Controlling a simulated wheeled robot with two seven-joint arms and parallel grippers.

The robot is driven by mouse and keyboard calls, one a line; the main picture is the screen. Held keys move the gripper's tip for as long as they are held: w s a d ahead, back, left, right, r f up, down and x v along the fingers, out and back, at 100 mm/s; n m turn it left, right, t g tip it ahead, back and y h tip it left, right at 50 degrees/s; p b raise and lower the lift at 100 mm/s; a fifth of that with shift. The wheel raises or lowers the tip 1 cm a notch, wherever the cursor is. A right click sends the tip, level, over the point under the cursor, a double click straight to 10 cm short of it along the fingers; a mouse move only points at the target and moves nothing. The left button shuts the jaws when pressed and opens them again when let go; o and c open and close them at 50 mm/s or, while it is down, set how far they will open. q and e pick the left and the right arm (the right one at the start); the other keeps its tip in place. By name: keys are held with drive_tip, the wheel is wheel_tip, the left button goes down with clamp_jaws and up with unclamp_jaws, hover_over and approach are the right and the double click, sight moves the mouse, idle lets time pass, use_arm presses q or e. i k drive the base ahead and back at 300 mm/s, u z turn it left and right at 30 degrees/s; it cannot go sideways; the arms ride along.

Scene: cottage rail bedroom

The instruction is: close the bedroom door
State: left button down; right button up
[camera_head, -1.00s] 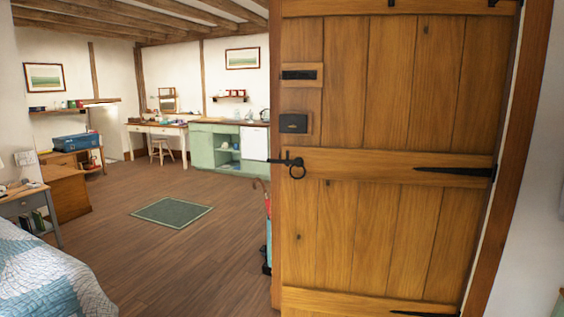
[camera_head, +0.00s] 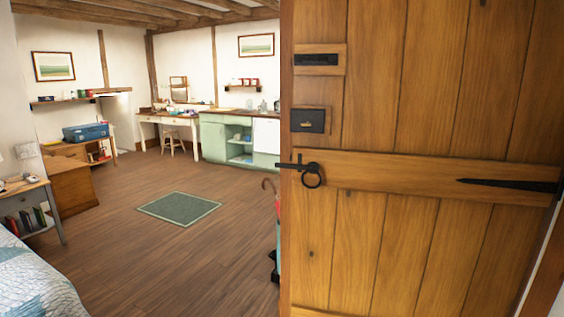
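The bedroom door (camera_head: 400,230) is a wooden plank door that fills the right half of the head view. It stands open, with a wide view of the room to its left. Its black ring handle (camera_head: 312,176) with a latch is near its left edge. A black lock box (camera_head: 307,120) and a black slot plate (camera_head: 316,59) sit above the handle. A black strap hinge (camera_head: 510,187) runs to its right edge. Neither of my grippers shows in the head view.
A red and teal object (camera_head: 277,225), partly hidden, stands behind the door's left edge. A bed (camera_head: 35,285) is at the lower left, beside a grey side table (camera_head: 30,205). A green rug (camera_head: 180,208) lies on the open wooden floor. Green cabinets (camera_head: 215,140) stand at the back.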

sight(435, 139)
drive_tip(key=z, duration=0.15)
drive_tip(key=i, duration=0.85)
drive_tip(key=z, duration=0.6)
